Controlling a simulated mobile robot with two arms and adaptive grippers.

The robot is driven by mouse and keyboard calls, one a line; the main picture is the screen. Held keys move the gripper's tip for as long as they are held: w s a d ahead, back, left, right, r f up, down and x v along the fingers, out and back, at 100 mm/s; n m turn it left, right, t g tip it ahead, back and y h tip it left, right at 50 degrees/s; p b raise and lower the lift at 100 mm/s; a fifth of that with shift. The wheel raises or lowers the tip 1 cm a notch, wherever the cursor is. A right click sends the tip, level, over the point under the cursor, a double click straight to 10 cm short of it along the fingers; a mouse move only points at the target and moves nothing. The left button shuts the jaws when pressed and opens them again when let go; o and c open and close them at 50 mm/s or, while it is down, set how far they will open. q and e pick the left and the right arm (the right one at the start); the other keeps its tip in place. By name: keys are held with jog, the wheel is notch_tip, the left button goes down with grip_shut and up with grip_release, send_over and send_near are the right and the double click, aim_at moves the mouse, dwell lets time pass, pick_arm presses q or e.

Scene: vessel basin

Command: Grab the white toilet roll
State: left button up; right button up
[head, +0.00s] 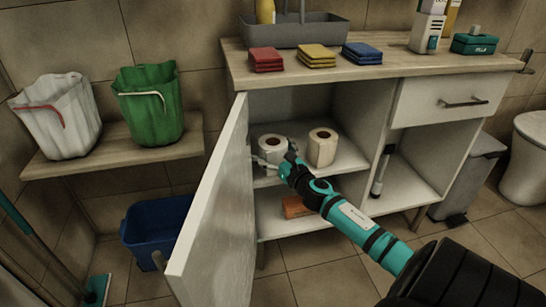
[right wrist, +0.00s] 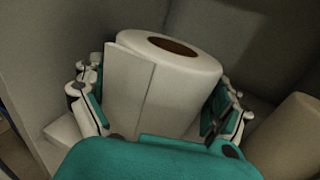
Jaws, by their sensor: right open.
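The white toilet roll (head: 271,144) stands upright on the upper shelf inside the open cabinet, at the left. My right gripper (head: 277,160) is at its front, open. In the right wrist view the white roll (right wrist: 165,85) stands between the spread fingers of the gripper (right wrist: 157,112), with a loose flap of paper facing the camera. I cannot tell whether any finger touches it. A second, more beige roll (head: 322,148) stands to the right on the same shelf; its edge shows in the right wrist view (right wrist: 290,140). My left gripper is not in view.
The open cabinet door (head: 212,215) stands close on the left of my right gripper. An orange-brown item (head: 296,207) lies on the lower shelf.

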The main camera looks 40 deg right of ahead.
jog(key=c, duration=1.1)
jog(key=shift+r, duration=0.1)
